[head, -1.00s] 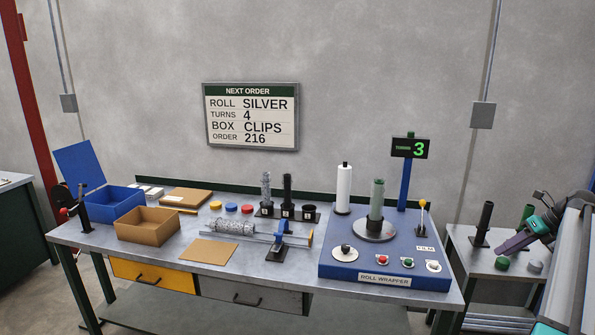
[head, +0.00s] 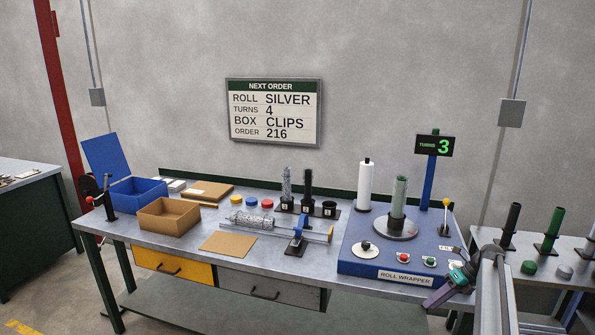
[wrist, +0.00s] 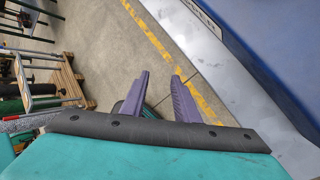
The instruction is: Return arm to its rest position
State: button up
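My gripper (head: 437,298) is at the right in the head view, low by the front right corner of the blue roll wrapper (head: 358,266). In the wrist view its two purple fingers (wrist: 160,77) stand apart with only floor between them. It holds nothing. A green-wrapped roll (head: 399,196) stands upright on the wrapper's turntable. The counter sign (head: 435,146) reads 3.
The workbench (head: 180,238) carries a blue bin (head: 139,193), a cardboard box (head: 168,216) and a silver mesh roll (head: 250,220). A side table (head: 540,253) at the right holds black and green rolls. The wall sign (head: 274,113) asks for silver, 4 turns.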

jog(key=s+a+f+n+g+b, duration=0.1)
jog(key=s+a+f+n+g, duration=0.1)
jog(key=s+a+f, duration=0.6)
jog(key=s+a+f+n+g+h+b, duration=0.1)
jog(key=s+a+f+n+g, duration=0.3)
jog(key=a+f, duration=0.7)
jog(key=s+a+f+n+b, duration=0.1)
jog(key=s+a+f, duration=0.6)
jog(key=a+f, duration=0.3)
jog(key=s+a+f+n+g+h+b, duration=0.1)
jog(key=s+a+f+n, duration=0.2)
jog(key=s, duration=0.5)
jog(key=s+a+f+n+g+h, duration=0.15)
jog(key=s+f+n, duration=0.3)
jog(key=s, duration=0.45)
jog(key=s+a+f+n+h+b, duration=0.1)
jog(key=s+a+f+n+h, duration=0.1)
jog(key=s+n, duration=0.45)
jog(key=s+d+n+t+h, duration=0.1)
jog(key=s+d+n, duration=0.3)
jog(key=n, duration=0.7)
jog(key=shift+s+h, duration=0.35)
jog(key=shift+s, duration=0.15)
jog(key=shift+t, duration=0.25)
